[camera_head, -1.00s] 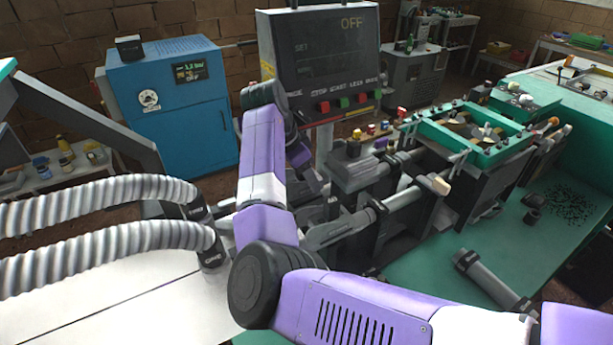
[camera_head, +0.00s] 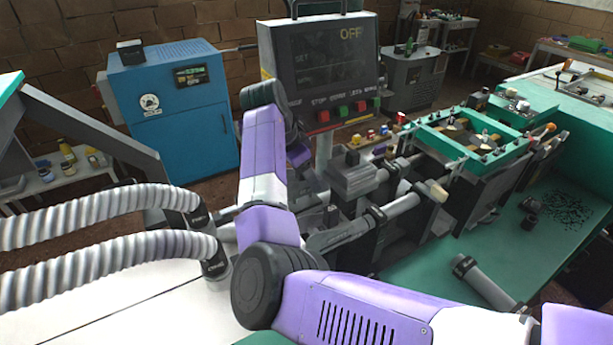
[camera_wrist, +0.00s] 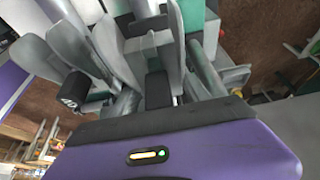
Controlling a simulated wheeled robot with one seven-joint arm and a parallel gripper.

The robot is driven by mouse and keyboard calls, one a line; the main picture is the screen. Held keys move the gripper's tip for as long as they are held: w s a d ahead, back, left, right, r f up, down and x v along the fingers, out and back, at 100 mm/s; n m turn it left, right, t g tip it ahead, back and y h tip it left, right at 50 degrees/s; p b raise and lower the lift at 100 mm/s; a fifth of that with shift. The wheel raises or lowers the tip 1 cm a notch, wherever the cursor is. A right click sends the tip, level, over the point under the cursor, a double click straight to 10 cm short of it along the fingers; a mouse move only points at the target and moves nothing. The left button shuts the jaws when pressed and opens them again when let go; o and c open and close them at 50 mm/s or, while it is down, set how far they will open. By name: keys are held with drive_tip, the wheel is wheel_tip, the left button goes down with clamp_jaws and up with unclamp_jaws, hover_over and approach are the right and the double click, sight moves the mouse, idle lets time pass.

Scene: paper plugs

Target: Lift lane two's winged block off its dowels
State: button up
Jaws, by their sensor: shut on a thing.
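My gripper (camera_wrist: 155,58) shows in the wrist view, its grey fingers standing out beyond the purple palm. It is shut on a grey block (camera_wrist: 148,42), which I take for the winged block; a grey flange shows to the right. A short black piece sits between the fingers, near the palm. Grey cylinders lie close on both sides, and I cannot tell whether the block is still seated on its dowels. In the head view my purple arm hides the gripper. A grey block with a dark knob (camera_head: 352,178) stands right of the arm; its lane is unclear.
Grey rods (camera_head: 400,206) and a green-framed fixture (camera_head: 510,148) stand to the right. A control panel (camera_head: 325,60) reading OFF rises behind the arm. A blue cabinet (camera_head: 175,110) stands at the back left. Ribbed hoses (camera_head: 110,255) cross the left. A loose cylinder (camera_head: 484,285) lies on the green bench.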

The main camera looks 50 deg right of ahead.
drive_tip(key=shift+r, duration=0.2)
drive_tip(key=shift+r+p, duration=1.3)
drive_tip(key=shift+r, duration=0.05)
drive_tip(key=shift+s, duration=0.1)
